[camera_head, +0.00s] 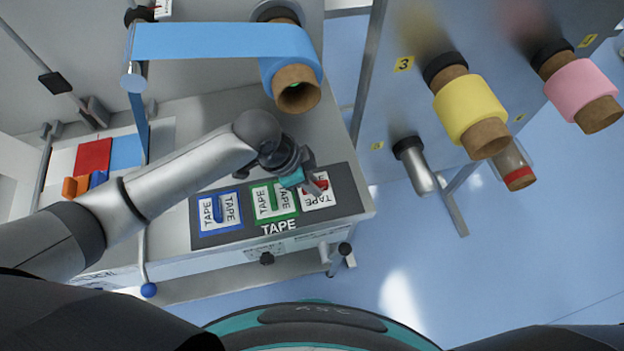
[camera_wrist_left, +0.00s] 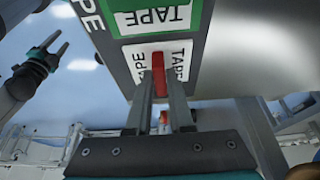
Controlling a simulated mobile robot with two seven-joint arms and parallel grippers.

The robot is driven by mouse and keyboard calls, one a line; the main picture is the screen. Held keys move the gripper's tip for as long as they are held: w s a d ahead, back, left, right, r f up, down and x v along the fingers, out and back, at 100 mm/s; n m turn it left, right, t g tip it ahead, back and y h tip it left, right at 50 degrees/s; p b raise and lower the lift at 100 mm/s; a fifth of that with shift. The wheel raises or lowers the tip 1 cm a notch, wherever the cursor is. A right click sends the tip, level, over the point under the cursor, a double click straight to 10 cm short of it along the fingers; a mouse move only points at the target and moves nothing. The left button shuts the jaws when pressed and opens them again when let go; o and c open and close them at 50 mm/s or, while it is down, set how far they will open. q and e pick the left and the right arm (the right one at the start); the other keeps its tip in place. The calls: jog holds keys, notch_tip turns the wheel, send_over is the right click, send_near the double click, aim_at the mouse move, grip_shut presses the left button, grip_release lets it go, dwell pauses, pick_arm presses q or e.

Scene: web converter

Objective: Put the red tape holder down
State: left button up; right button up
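The red tape holder (camera_head: 317,186) is at the white TAPE square at the right end of the dark tape tray (camera_head: 345,196). In the left wrist view the red holder (camera_wrist_left: 159,75) shows as a narrow bar between my left fingertips, over the white square. My left gripper (camera_head: 308,185) reaches down over this square and its fingers (camera_wrist_left: 162,84) close on the holder's two sides. I cannot tell whether the holder touches the tray. My right gripper (camera_wrist_left: 55,45) shows only in the left wrist view, off to the side, with its fingers apart and empty.
Blue (camera_head: 217,208) and green (camera_head: 271,200) holders sit in their framed places left of the red one. A blue web roll (camera_head: 290,65) hangs above the table. Yellow (camera_head: 470,108) and pink (camera_head: 582,90) rolls stick out of the panel at right.

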pick_arm(q)
jog(key=o, duration=0.4)
jog(key=p+v, duration=0.2)
jog(key=v, duration=1)
jog(key=shift+r, duration=0.25)
jog(key=shift+d, duration=0.1)
